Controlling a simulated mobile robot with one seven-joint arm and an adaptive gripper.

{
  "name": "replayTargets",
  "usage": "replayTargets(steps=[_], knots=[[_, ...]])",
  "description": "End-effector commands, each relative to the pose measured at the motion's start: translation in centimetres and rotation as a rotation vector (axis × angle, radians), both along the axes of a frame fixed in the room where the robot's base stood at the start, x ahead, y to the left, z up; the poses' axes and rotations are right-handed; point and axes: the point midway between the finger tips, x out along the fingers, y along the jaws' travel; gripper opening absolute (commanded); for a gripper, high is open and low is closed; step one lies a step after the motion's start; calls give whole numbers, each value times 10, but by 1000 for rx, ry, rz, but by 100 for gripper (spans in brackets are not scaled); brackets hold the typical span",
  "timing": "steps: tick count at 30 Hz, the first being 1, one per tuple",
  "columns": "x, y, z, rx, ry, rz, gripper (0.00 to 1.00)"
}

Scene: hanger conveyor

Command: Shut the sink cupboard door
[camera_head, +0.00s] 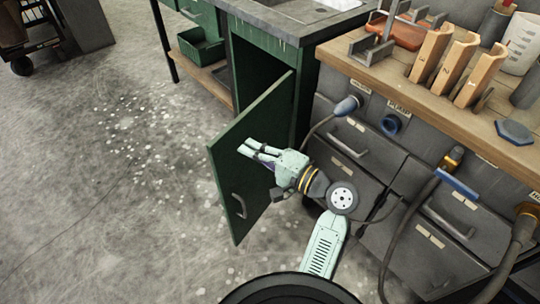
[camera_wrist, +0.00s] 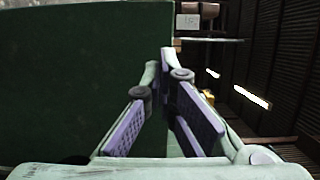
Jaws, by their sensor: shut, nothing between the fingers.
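The dark green sink cupboard (camera_head: 304,88) stands at the top middle in the head view, with a dark opening. Its green door (camera_head: 226,168) stands wide open, swung out toward me, its outer face with a grey handle (camera_head: 239,206) visible. My gripper (camera_head: 249,147) is shut and empty in front of the upper part of that outer face, above the handle. I cannot tell whether it touches the door. In the wrist view, a dark green panel, likely the door (camera_wrist: 65,90), fills the left beside my purple-padded fingers (camera_wrist: 166,75).
Grey drawers (camera_head: 350,137) under a wooden bench (camera_head: 385,72) stand close at the right, with hoses hanging in front. A grey sink top (camera_head: 290,20) covers the cupboard. A green bin (camera_head: 201,47) sits on a shelf behind. The floor (camera_head: 110,200) at left is clear.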

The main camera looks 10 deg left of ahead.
Motion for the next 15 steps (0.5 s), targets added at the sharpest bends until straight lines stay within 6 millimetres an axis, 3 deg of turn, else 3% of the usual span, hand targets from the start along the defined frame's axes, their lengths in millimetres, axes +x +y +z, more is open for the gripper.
replayTargets(steps=[6, 15], knots=[[12, 32, 1, 0, 1, 3, 0], [18, 43, 0, 0, -1, -1, 0]])
